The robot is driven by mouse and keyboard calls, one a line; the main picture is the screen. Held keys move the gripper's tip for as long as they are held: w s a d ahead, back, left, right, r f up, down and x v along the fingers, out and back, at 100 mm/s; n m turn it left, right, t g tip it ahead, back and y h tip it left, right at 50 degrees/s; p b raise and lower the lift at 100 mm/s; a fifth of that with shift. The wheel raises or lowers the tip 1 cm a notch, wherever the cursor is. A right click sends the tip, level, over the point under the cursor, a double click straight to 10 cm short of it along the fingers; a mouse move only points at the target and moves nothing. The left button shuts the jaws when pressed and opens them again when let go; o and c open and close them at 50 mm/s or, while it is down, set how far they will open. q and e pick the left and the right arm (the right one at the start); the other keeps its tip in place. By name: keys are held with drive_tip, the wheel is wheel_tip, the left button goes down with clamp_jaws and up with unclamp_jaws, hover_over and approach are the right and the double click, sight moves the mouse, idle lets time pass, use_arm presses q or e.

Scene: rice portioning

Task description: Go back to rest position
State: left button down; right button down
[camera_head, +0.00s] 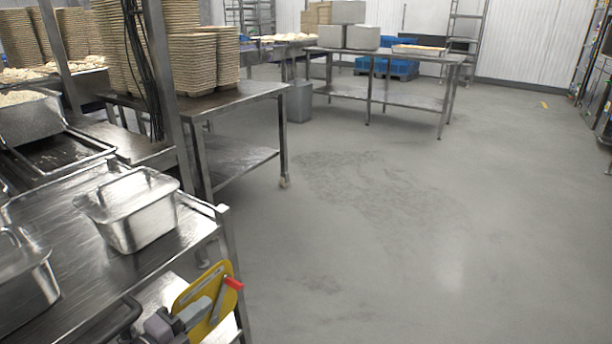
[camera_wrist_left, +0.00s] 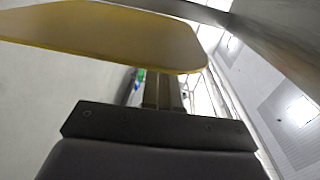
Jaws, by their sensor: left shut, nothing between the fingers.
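My left gripper (camera_head: 194,313) is at the bottom of the head view, low beside the front end of the steel table (camera_head: 112,262). Its fingers are shut and hold nothing; in the left wrist view the closed fingers (camera_wrist_left: 165,92) point up the picture. A flat yellow plate (camera_head: 214,291) with a red piece on its edge shows right by the gripper. In the left wrist view the yellow plate (camera_wrist_left: 95,32) crosses the upper left, close to the fingers. I cannot tell what the plate is fixed to. My right gripper is not in view.
A lidded steel pan (camera_head: 142,225) stands on the table, with another pan (camera_head: 25,282) at the left edge. Stacked round trays (camera_head: 207,62) stand on a farther table (camera_head: 243,93). A table with boxes (camera_head: 400,52) is at the back. The grey floor (camera_head: 420,220) is clear.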

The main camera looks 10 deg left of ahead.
use_arm(q)
drive_tip(key=s+d+f+n+g+y, duration=0.25)
drive_tip(key=s+d+f+n, duration=0.2)
drive_tip(key=s+n, duration=0.5)
drive_tip(key=s+d+f+n+g+y, duration=0.1)
drive_tip(key=s+d+f+n+g, duration=0.25)
drive_tip(key=s+d+n, duration=0.45)
drive_tip(key=s+a+r+n+p, duration=0.1)
drive_tip(key=a+r+n+p, duration=0.1)
drive_tip(key=r+p, duration=1.3)
drive_tip(key=a+p, duration=0.1)
drive_tip(key=p, duration=0.2)
drive_tip(key=shift+s+y, duration=0.25)
drive_tip(key=shift+y, duration=0.1)
drive_tip(key=shift+a, duration=0.1)
